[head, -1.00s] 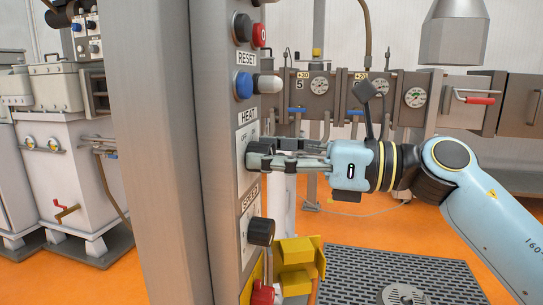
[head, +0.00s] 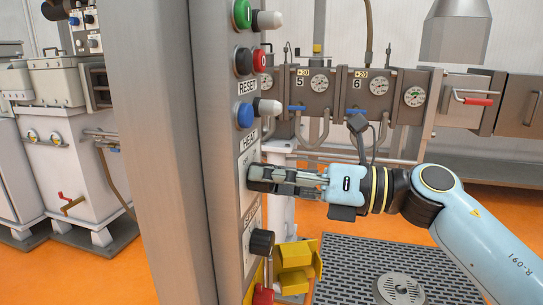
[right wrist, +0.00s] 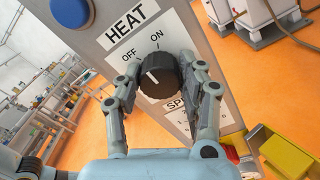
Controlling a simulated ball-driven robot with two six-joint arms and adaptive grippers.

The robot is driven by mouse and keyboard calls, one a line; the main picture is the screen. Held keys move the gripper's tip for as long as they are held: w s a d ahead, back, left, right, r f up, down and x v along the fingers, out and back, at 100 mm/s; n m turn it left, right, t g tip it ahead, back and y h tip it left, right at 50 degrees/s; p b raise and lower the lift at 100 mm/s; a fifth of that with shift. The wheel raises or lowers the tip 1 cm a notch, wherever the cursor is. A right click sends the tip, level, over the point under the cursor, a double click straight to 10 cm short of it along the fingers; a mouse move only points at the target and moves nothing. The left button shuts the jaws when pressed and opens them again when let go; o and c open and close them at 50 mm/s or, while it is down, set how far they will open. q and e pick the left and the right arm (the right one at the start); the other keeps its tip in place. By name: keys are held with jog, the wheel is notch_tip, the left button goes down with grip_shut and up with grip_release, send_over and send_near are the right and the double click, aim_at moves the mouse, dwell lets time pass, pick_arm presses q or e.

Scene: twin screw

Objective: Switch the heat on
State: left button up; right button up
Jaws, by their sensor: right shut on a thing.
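The black HEAT knob (right wrist: 159,77) sits on a white plate with OFF and ON marks, below the HEAT label (right wrist: 131,24) in the right wrist view. Its white mark lies on the upper left, toward the OFF side; the exact setting is hard to tell. My right gripper (right wrist: 157,84) is shut on the knob, one finger on each side. In the head view my right gripper (head: 263,178) reaches the panel from the right and its fingers hide most of the knob. My left gripper is not in view.
Above are a blue RESET button (head: 243,115), a red button (head: 260,61) and a green button (head: 241,13). The SPEED knob (head: 262,243) sticks out just below my gripper. A yellow box-like part (head: 295,268) stands lower down. A grey column (head: 160,150) fills the panel's left.

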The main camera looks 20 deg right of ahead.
jog(key=m+p, duration=0.4)
jog(key=shift+r, duration=0.2)
jog(key=shift+f+m+p, duration=0.2)
jog(key=shift+m+p, duration=0.9)
jog(key=shift+p, duration=0.15)
jog(key=o, duration=1.2)
jog(key=shift+d, duration=0.1)
jog(key=v, duration=1.2)
